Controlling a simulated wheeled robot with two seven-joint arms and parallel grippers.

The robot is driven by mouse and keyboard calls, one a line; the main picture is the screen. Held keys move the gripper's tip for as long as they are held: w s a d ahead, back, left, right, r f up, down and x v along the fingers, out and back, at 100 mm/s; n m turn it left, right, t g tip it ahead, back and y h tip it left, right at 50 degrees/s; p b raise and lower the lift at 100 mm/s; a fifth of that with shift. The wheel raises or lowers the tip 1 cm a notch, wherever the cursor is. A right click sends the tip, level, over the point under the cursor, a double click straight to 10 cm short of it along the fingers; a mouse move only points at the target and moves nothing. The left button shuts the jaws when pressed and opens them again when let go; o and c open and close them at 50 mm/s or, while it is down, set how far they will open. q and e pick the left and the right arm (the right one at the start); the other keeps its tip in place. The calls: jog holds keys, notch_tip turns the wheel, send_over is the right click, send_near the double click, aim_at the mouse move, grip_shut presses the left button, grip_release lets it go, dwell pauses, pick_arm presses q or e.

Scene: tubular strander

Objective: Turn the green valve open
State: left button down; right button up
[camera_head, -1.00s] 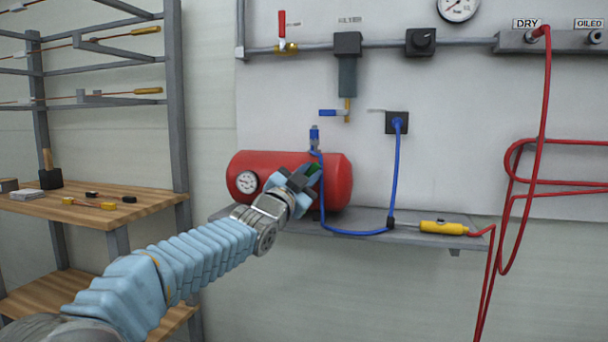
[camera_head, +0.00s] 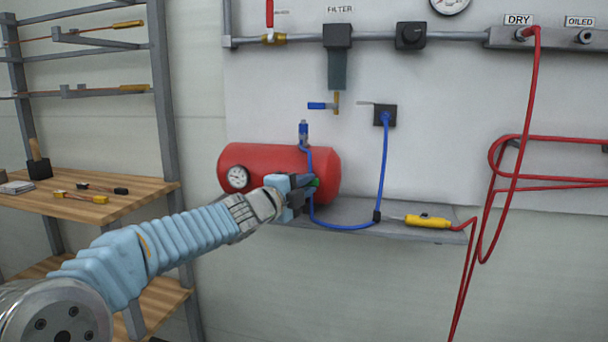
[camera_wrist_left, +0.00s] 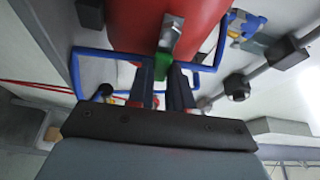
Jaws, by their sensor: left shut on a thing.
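The green valve (camera_head: 316,183) is a small green handle at the front of the red air tank (camera_head: 275,160). It also shows in the left wrist view (camera_wrist_left: 163,66), below a metal fitting on the tank. My left gripper (camera_head: 311,186) is at the tank's right part, with its fingers shut on the green handle. In the left wrist view the fingers reach up to the handle on both sides, and they hide part of it. My right gripper is in neither view.
A blue hose (camera_head: 383,170) loops close beside my left gripper. A grey shelf (camera_head: 350,211) holds the tank and a yellow-handled tool (camera_head: 428,221). A wooden bench (camera_head: 110,205) stands left. Red hoses (camera_head: 527,130) hang at the right.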

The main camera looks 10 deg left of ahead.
pick_arm(q)
jog(key=shift+f+m, duration=0.2)
jog(key=shift+m, duration=0.2)
jog(key=shift+f+g+p, duration=0.1)
jog(key=shift+g+p, duration=0.2)
jog(key=c, duration=1)
grip_release()
jog(key=v, duration=1.3)
jog(key=shift+s+a+b, duration=0.15)
jog(key=shift+s+b, duration=0.25)
